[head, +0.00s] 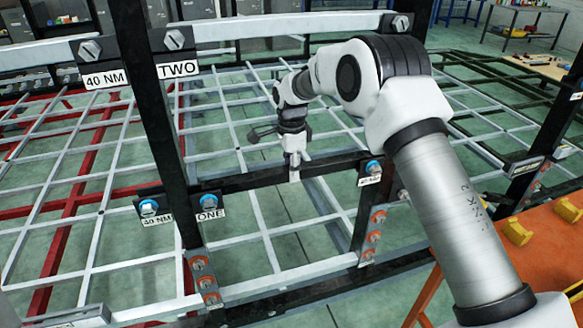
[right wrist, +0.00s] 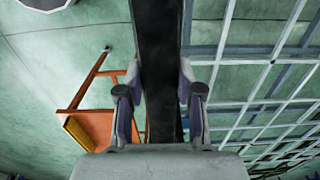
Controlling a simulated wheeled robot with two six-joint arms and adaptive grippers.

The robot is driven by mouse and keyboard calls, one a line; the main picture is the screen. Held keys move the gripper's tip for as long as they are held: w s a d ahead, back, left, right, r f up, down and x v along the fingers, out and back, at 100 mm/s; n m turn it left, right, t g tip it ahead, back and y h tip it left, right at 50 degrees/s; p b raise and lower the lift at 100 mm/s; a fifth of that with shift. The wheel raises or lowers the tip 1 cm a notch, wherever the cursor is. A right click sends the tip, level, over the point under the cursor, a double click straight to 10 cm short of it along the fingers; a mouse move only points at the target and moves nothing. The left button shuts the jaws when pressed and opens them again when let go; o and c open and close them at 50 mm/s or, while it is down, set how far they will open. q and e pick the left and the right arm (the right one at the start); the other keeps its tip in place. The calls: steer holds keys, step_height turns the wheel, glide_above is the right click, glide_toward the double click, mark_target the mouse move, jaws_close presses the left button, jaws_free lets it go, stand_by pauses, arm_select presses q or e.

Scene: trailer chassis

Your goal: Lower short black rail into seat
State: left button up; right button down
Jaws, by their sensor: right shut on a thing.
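The short black rail (head: 245,179) lies roughly level across the middle of the head view, between the left black upright (head: 160,110) and the right-hand bracket with a blue-ringed bolt (head: 372,167). My right gripper (head: 293,172) comes down from above and is shut on the rail near its middle. In the right wrist view the rail (right wrist: 158,50) runs between the two fingers. The rail's ends come close to the brackets on both sides; I cannot tell whether they touch or rest in the seat. My left gripper is not in view.
An upper grey rail (head: 290,25) spans behind my arm. An orange table (head: 540,245) with yellow parts stands at right. Grey lattice (head: 110,235) surrounds the rail.

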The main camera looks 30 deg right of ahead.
steer(key=shift+f, duration=0.15)
steer(key=c, duration=0.7)
jaws_free()
steer(key=shift+s+f, duration=0.1)
step_height(320, 180, up, 8)
steer(key=shift+f, duration=0.15)
